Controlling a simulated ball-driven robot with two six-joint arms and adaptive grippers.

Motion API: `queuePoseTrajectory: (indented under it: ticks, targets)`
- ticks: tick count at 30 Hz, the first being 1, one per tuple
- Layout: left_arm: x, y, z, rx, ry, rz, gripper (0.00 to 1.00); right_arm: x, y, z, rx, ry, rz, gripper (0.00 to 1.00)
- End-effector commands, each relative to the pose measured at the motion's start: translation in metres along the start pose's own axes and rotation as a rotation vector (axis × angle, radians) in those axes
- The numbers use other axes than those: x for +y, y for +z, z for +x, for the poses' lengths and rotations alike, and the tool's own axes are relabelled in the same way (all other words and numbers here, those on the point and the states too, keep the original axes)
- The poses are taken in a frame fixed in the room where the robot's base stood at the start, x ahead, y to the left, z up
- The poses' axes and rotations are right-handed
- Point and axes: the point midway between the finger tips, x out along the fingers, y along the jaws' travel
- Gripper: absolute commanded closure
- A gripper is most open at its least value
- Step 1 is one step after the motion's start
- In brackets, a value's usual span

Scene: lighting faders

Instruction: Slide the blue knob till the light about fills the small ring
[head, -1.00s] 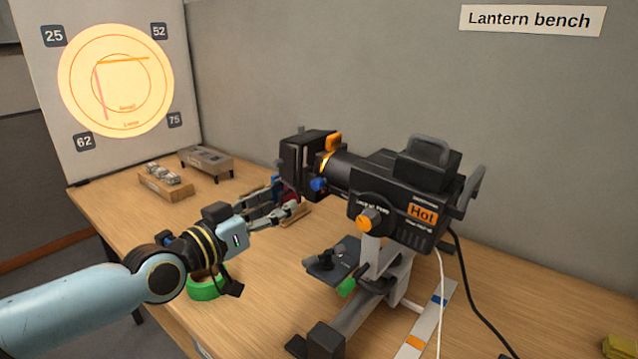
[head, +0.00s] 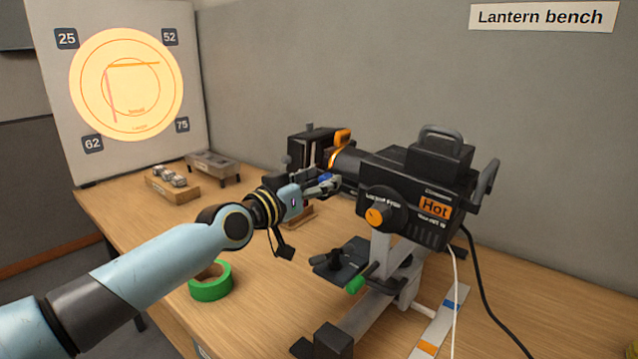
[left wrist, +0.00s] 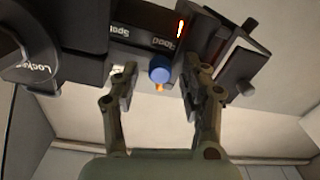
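The blue knob (left wrist: 160,74) sits under the lantern barrel; in the head view only a bit of it (head: 325,178) shows by my gripper. My left gripper (left wrist: 157,88) is open, with one finger on each side of the knob and visible gaps; I cannot tell how deep it sits between them. In the head view the gripper (head: 332,186) is at the lantern's front. The black lantern (head: 412,190) points at the white board (head: 58,120). The light disc (head: 160,120) covers the small ring (head: 131,114) and reaches just past the large ring. My right gripper is out of view.
An orange knob (head: 374,216) is on the lantern's side, beside a "Hot" label (head: 435,208). A green tape roll (head: 211,288) lies below my left arm. A wooden block with metal pieces (head: 172,190) and a grey stand (head: 212,165) are near the board.

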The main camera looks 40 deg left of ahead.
Motion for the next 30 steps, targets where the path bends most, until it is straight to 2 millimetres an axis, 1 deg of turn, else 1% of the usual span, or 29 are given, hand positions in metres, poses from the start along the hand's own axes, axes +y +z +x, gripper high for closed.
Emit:
queuePoseTrajectory:
  ticks: [1,9,10,18,20,27,30]
  targets:
    - [0.0,0.0,0.0,0.0,0.0,0.0,0.63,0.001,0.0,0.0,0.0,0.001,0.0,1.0]
    - [0.0,0.0,0.0,0.0,0.0,0.0,0.98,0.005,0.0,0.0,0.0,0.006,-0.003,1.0]
    - [0.0,0.0,0.0,0.0,0.0,0.0,1.0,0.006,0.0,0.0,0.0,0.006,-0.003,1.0]
    - [0.0,0.0,0.0,0.0,0.0,0.0,1.0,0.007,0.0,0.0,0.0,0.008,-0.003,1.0]
    - [0.003,0.001,0.0,0.0,0.0,-0.001,1.0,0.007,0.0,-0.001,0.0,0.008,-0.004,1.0]
    - [0.036,0.009,0.0,0.001,0.0,-0.004,1.0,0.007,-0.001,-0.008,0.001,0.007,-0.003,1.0]
    - [0.04,0.01,0.0,0.0,0.0,-0.001,1.0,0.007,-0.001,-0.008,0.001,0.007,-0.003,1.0]
